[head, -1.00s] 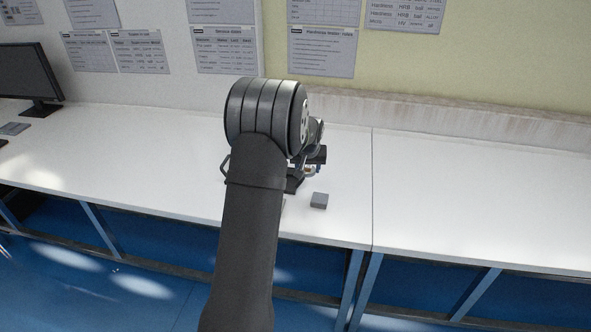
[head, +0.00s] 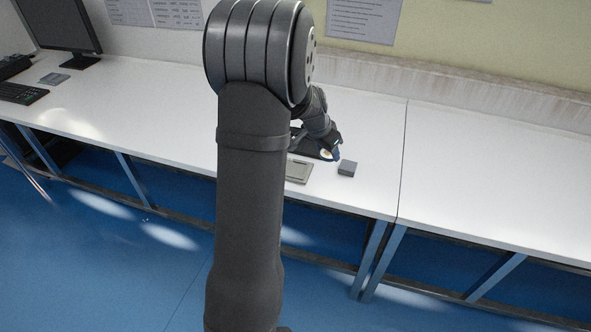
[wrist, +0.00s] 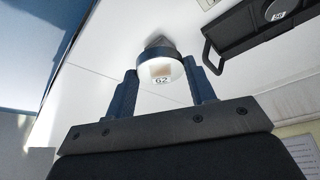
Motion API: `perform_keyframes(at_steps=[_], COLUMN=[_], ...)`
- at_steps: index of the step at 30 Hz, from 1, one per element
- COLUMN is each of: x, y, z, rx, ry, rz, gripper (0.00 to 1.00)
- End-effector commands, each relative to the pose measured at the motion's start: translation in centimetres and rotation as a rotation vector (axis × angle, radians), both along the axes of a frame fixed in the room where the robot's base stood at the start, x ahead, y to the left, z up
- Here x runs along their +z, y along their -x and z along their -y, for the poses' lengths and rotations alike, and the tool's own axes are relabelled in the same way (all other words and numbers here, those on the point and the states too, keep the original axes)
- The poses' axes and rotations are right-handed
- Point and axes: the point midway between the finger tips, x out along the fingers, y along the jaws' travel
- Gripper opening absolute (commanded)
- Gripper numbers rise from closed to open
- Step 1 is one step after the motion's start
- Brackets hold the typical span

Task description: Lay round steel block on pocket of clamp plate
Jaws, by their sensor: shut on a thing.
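The round steel block (wrist: 163,72) is held between the two blue fingers of my gripper (wrist: 160,68) in the wrist view. Its face carries a label that seems to read 62. In the head view my gripper (head: 335,150) is low over the bench, and the block in it is too small to make out. A flat grey plate with a rim (head: 298,171) lies to its left near the front edge, partly behind my arm. It may be the clamp plate; I cannot make out its pocket.
A small grey block (head: 347,168) sits just in front of my gripper on the white bench (head: 460,180). A black case with a handle (wrist: 262,32) and a numbered disc (wrist: 279,10) is at the upper right in the wrist view. The bench to the right is clear.

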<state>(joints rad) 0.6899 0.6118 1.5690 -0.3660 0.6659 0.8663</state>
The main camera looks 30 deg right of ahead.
Motion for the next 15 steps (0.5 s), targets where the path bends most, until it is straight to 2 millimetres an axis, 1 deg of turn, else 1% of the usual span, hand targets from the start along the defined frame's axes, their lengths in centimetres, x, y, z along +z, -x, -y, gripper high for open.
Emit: perform_keyframes(at_steps=[3,5,8,11,15], x=[0.2,0.3,0.1,-0.7,-2.7], y=[0.6,0.8,0.7,-0.5,-3.3], z=[-1.0,-1.2,-1.6,-2.4,-3.8], rx=[-0.064,-0.087,-0.109,-0.114,-0.112], ry=[0.001,0.001,0.0,-0.001,-0.002], rz=[0.001,0.001,0.0,-0.001,-0.002], gripper=[0.19,0.19,0.19,0.19,0.19])
